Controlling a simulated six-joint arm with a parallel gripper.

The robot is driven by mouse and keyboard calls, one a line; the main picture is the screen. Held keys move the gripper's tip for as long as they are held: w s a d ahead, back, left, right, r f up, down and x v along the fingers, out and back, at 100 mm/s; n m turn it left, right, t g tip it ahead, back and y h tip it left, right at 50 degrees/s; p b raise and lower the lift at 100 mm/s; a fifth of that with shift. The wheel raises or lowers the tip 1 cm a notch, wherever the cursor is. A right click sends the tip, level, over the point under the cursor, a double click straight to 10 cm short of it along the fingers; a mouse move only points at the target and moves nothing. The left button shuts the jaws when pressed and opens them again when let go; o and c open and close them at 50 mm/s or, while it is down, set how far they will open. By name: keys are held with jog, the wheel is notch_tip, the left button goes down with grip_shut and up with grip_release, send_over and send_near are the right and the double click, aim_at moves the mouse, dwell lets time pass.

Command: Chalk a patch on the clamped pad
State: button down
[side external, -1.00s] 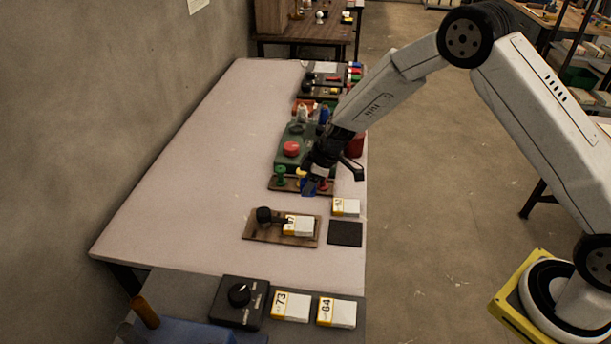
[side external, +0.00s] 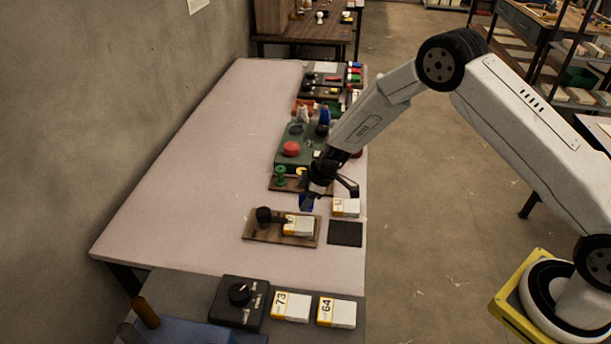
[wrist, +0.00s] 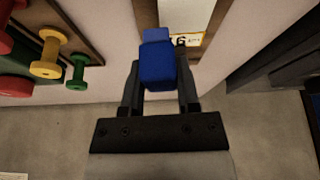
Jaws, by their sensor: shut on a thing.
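My gripper (side external: 312,192) is shut on a blue chalk piece (wrist: 158,66), which points down between the fingers in the wrist view. In the side view the blue piece (side external: 306,203) hangs just behind a wooden board (side external: 256,238). On that board lies a white pad (side external: 301,227) with a yellow numbered edge, beside a black-knobbed clamp (side external: 264,215). I cannot tell whether the blue piece touches anything. In the wrist view a white pad with a yellow label (wrist: 188,40) shows partly behind the blue piece.
A rack with a green peg (side external: 280,174) stands behind; its red, yellow (wrist: 46,68) and green pegs show in the wrist view. A loose white pad (side external: 346,207) and a dark square (side external: 345,233) lie to the right. A dial box (side external: 239,301) stands in front. The table's left is clear.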

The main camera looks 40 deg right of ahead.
jog(key=shift+s+a+f, duration=0.1)
jog(key=shift+f, duration=0.55)
jog(key=shift+s+a+f, duration=0.1)
jog(key=shift+f, duration=0.5)
jog(key=shift+s+a, duration=1.8)
jog(key=shift+s, duration=0.15)
jog(key=shift+w+d, duration=2.1)
jog(key=shift+w, duration=0.15)
jog(key=shift+s+a+r, duration=0.1)
jog(key=shift+r, duration=3.95)
